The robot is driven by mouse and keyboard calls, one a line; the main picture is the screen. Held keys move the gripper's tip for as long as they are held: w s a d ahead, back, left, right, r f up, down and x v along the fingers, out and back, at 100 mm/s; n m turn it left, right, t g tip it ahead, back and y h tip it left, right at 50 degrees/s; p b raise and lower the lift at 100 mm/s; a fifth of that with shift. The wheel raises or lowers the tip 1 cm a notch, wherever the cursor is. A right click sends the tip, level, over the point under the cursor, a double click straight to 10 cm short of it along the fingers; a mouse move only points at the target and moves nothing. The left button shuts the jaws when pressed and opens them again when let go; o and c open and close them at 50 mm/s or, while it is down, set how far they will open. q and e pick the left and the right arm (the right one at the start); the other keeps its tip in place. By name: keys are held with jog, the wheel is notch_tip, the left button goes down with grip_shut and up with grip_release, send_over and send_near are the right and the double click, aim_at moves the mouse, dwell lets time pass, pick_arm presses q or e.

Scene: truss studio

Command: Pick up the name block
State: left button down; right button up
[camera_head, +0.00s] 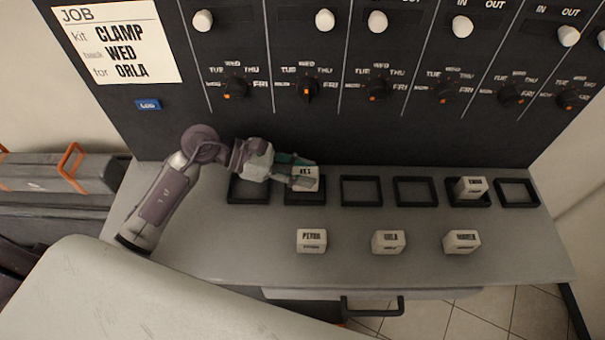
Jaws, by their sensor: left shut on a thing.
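My left gripper (292,171) reaches in from the left and is shut on a white name block (306,180) with short dark lettering that looks like "KEI". That block is at the second black frame (305,198) from the left; I cannot tell whether it rests in it or is just above. Three more name blocks stand in a row on the grey shelf: "PETRA" (311,241), "ORLA" (388,243) and one at the right (461,242) whose lettering is hard to read. Another block (471,188) sits in the fifth frame. My right gripper is not in view.
A job card (117,42) reads "kit CLAMP, back WED, for ORLA". The black panel (400,130) behind carries dials and white knobs. Empty black frames (361,191) line the shelf's back. The shelf's front left (220,250) is clear. A grey case (40,175) stands at far left.

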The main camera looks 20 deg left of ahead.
pick_arm(q)
jog(key=s+d+r+p, duration=0.3)
jog(key=d+r+p, duration=0.3)
jog(key=d, duration=0.5)
jog(key=shift+d+r+p, duration=0.15)
jog(key=shift+r+p, duration=0.25)
jog(key=shift+r, duration=0.75)
